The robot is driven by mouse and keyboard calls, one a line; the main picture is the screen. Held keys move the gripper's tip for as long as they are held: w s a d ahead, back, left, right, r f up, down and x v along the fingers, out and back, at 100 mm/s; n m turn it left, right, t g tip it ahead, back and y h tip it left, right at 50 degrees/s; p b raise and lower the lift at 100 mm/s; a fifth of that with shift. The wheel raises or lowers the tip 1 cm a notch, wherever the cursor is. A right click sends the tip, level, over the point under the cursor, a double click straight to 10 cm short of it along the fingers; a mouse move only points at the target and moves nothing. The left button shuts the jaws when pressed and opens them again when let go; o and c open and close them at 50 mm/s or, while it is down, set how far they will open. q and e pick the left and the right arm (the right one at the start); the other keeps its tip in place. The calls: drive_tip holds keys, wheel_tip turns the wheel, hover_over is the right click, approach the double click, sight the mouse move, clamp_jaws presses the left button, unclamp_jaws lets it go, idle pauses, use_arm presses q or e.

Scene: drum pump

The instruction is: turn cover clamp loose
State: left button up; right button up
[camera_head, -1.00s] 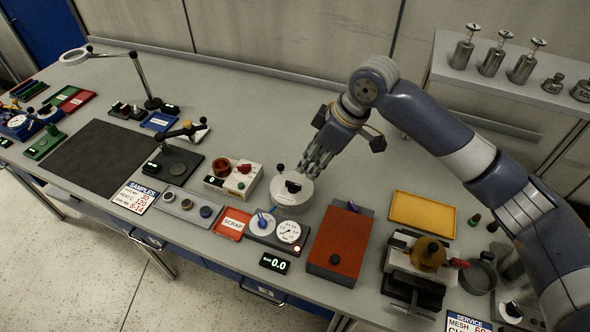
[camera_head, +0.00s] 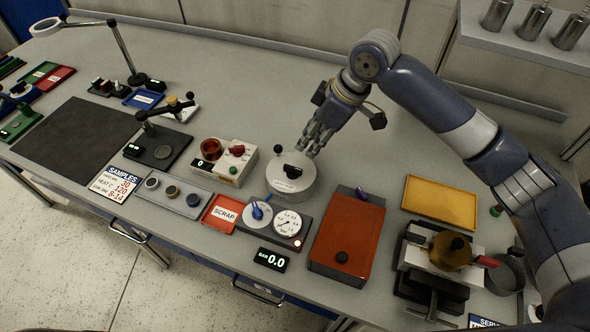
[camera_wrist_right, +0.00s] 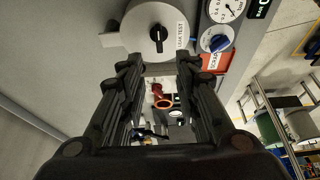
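The leak test chamber (camera_head: 286,188) is a round white pot with a flat cover, standing on the bench. A black clamp knob (camera_head: 292,171) sits on its cover; it also shows in the right wrist view (camera_wrist_right: 159,40). A short lever with a black ball (camera_head: 278,149) stands at its back edge. My right gripper (camera_head: 309,150) hangs just behind and right of the cover. In the right wrist view its two fingers (camera_wrist_right: 159,72) are spread apart with nothing between them, and the knob shows beyond the tips, apart from them. My left gripper is not in view.
A dial gauge unit with a blue knob (camera_head: 257,212) stands in front of the chamber. A red-topped box (camera_head: 346,240) is to its right, a control box with a red cup (camera_head: 211,149) to its left. The bench behind the chamber is clear.

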sight(293, 167)
drive_tip(key=p+x, duration=0.1)
drive_tip(key=x, duration=1)
drive_tip(key=shift+d+f, duration=0.15)
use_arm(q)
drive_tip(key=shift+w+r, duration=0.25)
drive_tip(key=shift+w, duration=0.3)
use_arm(e)
drive_tip(key=shift+w+f, duration=0.1)
drive_tip(key=shift+f, duration=0.5)
clamp_jaws()
